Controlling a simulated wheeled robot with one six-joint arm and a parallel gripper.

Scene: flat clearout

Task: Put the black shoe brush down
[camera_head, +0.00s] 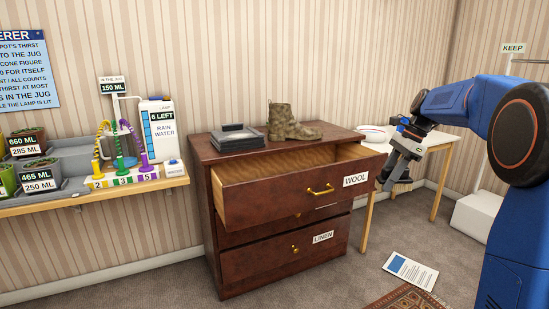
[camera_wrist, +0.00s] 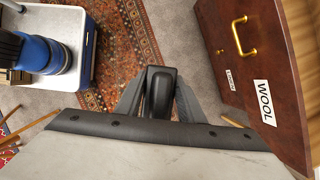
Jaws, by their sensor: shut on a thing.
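The black shoe brush (camera_wrist: 159,90) is between the fingers of my gripper (camera_wrist: 157,105) in the wrist view, with its dark rounded back toward the camera. In the head view my gripper (camera_head: 388,178) hangs in the air to the right of the open WOOL drawer, pointing down. The brush is small and partly hidden there; a brownish patch that may be its bristles shows beside the fingers. The gripper is shut on the brush, above the floor and clear of the furniture.
A dark red chest (camera_head: 285,245) has its top WOOL drawer (camera_head: 300,192) pulled out. A white table (camera_head: 440,138) is behind my gripper. A paper (camera_head: 410,270) and a patterned rug (camera_wrist: 115,50) lie on the floor.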

